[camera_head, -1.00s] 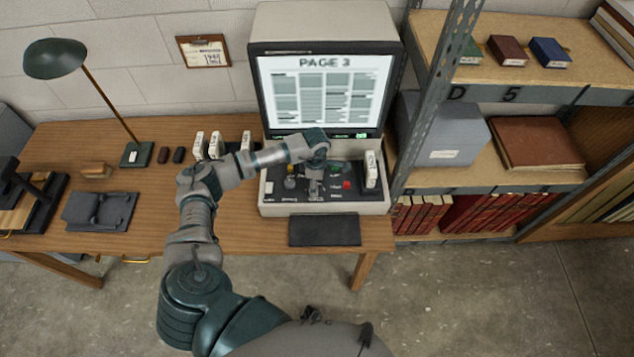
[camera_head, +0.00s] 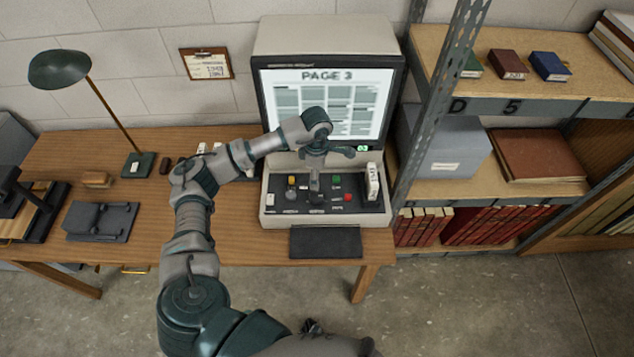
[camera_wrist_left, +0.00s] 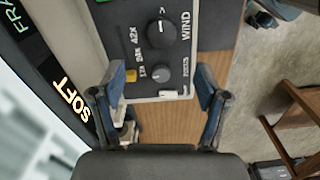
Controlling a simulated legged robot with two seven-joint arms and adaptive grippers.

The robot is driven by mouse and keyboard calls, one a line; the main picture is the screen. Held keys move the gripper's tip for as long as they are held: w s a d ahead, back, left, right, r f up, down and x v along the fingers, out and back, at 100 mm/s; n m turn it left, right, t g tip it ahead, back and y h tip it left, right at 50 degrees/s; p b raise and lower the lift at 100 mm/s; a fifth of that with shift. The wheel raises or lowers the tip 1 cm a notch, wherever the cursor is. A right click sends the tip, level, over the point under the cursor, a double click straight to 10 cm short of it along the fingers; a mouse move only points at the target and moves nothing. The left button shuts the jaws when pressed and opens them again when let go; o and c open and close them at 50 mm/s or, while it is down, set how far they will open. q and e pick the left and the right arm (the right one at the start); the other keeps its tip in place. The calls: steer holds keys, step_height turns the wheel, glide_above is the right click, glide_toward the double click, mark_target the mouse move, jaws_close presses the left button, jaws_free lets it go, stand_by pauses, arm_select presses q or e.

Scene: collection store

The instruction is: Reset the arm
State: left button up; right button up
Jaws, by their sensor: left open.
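My left arm (camera_head: 205,262) reaches from the lower left over the desk to the reader machine (camera_head: 330,36). My left gripper (camera_wrist_left: 159,78) is open and empty in the left wrist view, its blue-padded fingers spread above the control panel. In the head view its hand hangs in front of the lower screen. The control panel (camera_head: 280,207) has a yellow button, a green button (camera_head: 336,181), a red button (camera_head: 348,197) and dark knobs. A large WIND knob (camera_wrist_left: 160,32) shows beyond the fingers in the wrist view. The screen (camera_head: 285,100) reads PAGE 3. My right gripper is not in view.
A dark pad (camera_head: 325,242) lies at the desk's front edge. A lamp (camera_head: 60,69) stands left. A metal shelf post (camera_head: 441,110) rises close to the machine's right side.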

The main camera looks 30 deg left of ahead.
arm_select(q)
steer(key=shift+r, duration=0.3)
